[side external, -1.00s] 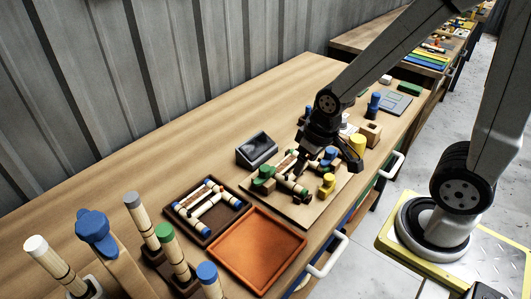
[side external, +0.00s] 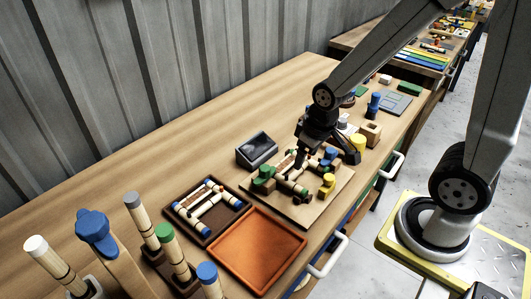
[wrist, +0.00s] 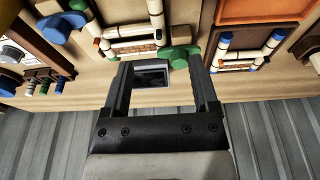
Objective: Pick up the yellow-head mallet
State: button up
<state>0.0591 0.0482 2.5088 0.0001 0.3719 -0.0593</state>
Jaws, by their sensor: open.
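My gripper (side external: 322,158) is open over the bending board, pointing down, with nothing seen between its fingers. The wrist view shows its two dark fingers (wrist: 160,64) spread apart. A yellow cylindrical head (side external: 358,143) shows just behind and right of the gripper in the side view. It may be the yellow-head mallet; no handle is visible there. A separate yellow peg (side external: 327,184) stands on the board's near side. In the wrist view no mallet is clearly recognisable.
The bending board (side external: 310,216) carries green and blue pegs and rattan. A dark tray of rattan pieces (side external: 238,204), an empty orange tray (side external: 258,248) and a black-topped box (side external: 257,148) lie left of it. Capped rattan poles stand at the front left. The back left table is clear.

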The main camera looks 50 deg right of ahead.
jog(key=w+d+f+g, duration=0.15)
jog(key=w+d, duration=0.25)
jog(key=d, duration=0.8)
send_over(339, 145)
jog(key=d, duration=0.1)
jog(key=shift+g, duration=0.45)
jog(key=f, duration=0.4)
jog(key=shift+w+d+f, duration=0.2)
jog(key=shift+f, duration=1.45)
jog(key=shift+f, duration=0.1)
jog(key=shift+a+f, duration=0.1)
jog(key=shift+f, duration=2.35)
jog(key=shift+c, duration=0.2)
grip_shut()
